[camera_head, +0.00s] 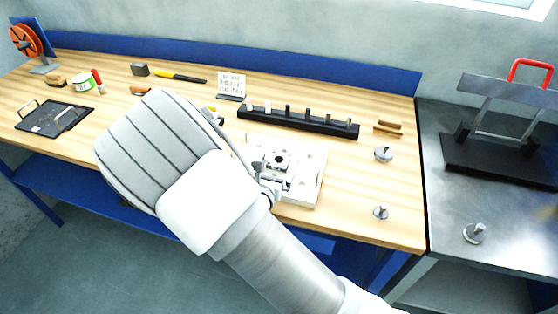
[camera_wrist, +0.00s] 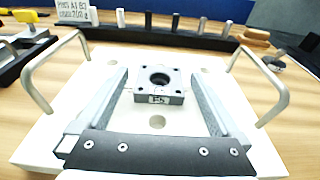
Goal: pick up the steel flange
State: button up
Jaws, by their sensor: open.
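The steel flange (camera_wrist: 146,86) is a square grey block with a dark central hole, smaller corner holes and a marked front face. It lies on a white plate (camera_wrist: 60,140). In the head view the flange (camera_head: 281,160) shows just beyond my wrist, on the white plate (camera_head: 308,188). My gripper (camera_wrist: 160,78) is open, with one finger at the left and one at the right of the flange. In the head view my gripper (camera_head: 272,182) is partly hidden by my wrist.
Grey arched handles (camera_wrist: 275,90) rise at both sides of the plate. A black rail with pegs (camera_head: 300,122) and a sign (camera_head: 231,86) stand behind. Round stemmed metal pieces (camera_head: 383,153) stand to the right. A dark tray (camera_head: 45,122) lies at the left.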

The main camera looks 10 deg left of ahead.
aim_at(277, 163)
grip_shut()
dwell(0.5)
jog(key=shift+r, duration=0.15)
jog(key=shift+r, duration=0.45)
notch_tip(277, 163, up, 4)
jog(key=shift+f+p, duration=0.25)
jog(key=shift+p, duration=0.05)
jog(key=s+d+r+p, duration=0.3)
jog(key=d+r, duration=0.3)
jog(key=d, duration=0.3)
jog(key=shift+s, duration=0.35)
